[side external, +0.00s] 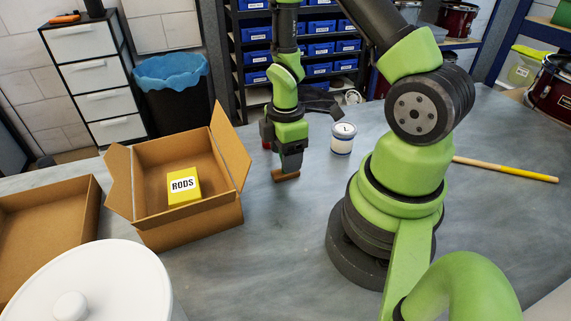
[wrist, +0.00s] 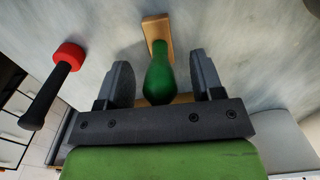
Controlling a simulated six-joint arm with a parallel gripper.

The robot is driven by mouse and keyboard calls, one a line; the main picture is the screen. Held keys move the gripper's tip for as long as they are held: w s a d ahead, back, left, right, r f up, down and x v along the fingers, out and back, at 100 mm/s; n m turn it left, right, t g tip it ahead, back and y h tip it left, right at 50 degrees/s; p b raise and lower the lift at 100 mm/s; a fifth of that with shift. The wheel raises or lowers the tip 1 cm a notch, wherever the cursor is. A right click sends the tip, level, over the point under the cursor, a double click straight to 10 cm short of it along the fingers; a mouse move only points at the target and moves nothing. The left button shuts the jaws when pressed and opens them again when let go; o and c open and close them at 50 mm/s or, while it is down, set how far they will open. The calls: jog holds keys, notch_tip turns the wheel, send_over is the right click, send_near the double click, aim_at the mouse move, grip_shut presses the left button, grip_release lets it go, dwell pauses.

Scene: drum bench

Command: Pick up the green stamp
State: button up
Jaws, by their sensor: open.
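The green stamp (wrist: 160,78) has a green handle and a tan wooden base. In the wrist view its handle lies between the two fingers of my gripper (wrist: 165,80), with a gap showing on either side. My gripper is open around the handle. In the side view my gripper (side external: 290,165) points down over the bench, and only the stamp's brown base (side external: 285,175) shows below it; the handle is hidden by the fingers.
A red-headed tool with a black handle (wrist: 52,85) lies left in the wrist view. A white jar (side external: 343,139) stands right of my gripper. An open carton (side external: 190,224) with a yellow RODS box (side external: 184,187) stands left. A yellow-tipped stick (side external: 508,169) lies far right.

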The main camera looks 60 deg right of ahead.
jog(key=c, duration=1)
jog(key=shift+r, duration=0.1)
